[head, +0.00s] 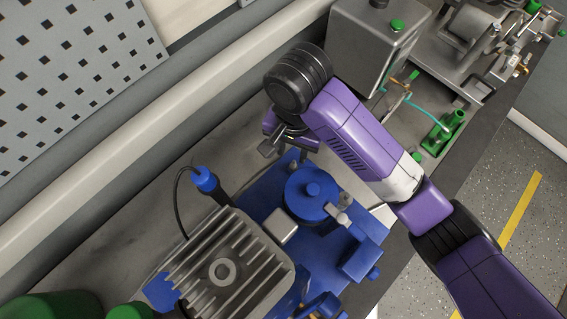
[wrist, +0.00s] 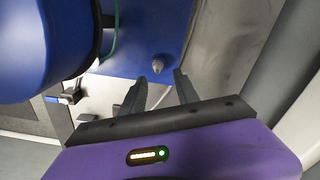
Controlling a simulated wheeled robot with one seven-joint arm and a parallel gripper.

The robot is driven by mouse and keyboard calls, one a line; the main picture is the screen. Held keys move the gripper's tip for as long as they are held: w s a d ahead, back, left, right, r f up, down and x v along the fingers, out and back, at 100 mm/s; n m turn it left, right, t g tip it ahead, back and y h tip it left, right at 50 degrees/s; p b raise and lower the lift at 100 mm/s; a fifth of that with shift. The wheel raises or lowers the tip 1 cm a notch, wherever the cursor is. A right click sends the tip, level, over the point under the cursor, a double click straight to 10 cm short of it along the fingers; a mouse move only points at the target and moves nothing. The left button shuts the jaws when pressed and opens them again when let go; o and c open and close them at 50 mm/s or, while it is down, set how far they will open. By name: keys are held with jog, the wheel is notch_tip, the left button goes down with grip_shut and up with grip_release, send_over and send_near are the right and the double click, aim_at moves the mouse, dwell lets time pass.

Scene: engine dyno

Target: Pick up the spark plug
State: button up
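In the wrist view, a small grey, pointed part (wrist: 157,65), which looks like the spark plug, stands on a blue plate (wrist: 137,48). It lies just beyond the fingertips, roughly in line with the gap between them. My gripper (wrist: 158,88) is open, with its two dark fingers apart and nothing between them. I see no contact with the part. In the head view, my gripper (head: 284,147) is over the back edge of the blue base (head: 262,190), partly hidden by my wrist.
A round blue housing (head: 311,193) stands close to my gripper. A grey finned cylinder (head: 222,268) and a blue-capped black cable (head: 206,180) are at lower left. A grey metal box (head: 372,38) stands behind. A wall rail (head: 150,135) runs along the bench's back.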

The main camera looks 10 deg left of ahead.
aim_at(294, 161)
jog(key=shift+d+f+b, duration=0.15)
jog(key=shift+f+b, duration=0.15)
jog(key=shift+f, duration=1.4)
jog(key=shift+d+f+b, duration=0.15)
jog(key=shift+f+b, duration=0.15)
jog(key=shift+f, duration=1.35)
grip_shut()
